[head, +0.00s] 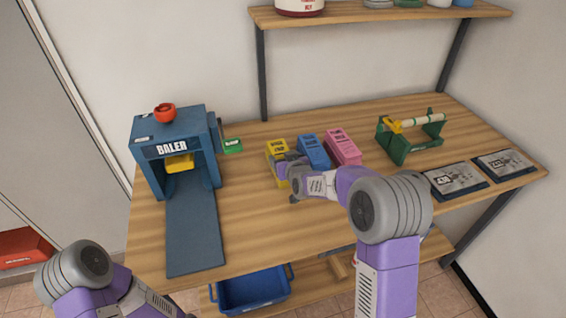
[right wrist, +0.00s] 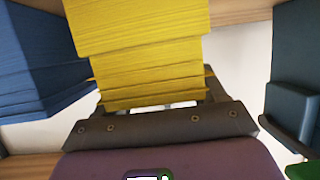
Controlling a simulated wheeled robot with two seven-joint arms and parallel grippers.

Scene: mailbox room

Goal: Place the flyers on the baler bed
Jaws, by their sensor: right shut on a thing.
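The flyers stand as three stacks on the wooden table: yellow (head: 277,148), blue (head: 314,152) and pink (head: 343,146). My right gripper (head: 281,168) is at the near side of the yellow stack and shut on it. In the right wrist view the yellow flyers (right wrist: 140,40) sit between the fingers; whether they are clear of the table I cannot tell. The blue baler (head: 170,135) stands at the left, and its long flat bed (head: 195,235) runs toward the front edge, bare. My left arm shows at lower left, its gripper out of sight.
A green stand with a roll (head: 412,135) and two dark pads (head: 455,178) are at the right. A blue bin (head: 253,292) sits below. Table between bed and stacks is clear.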

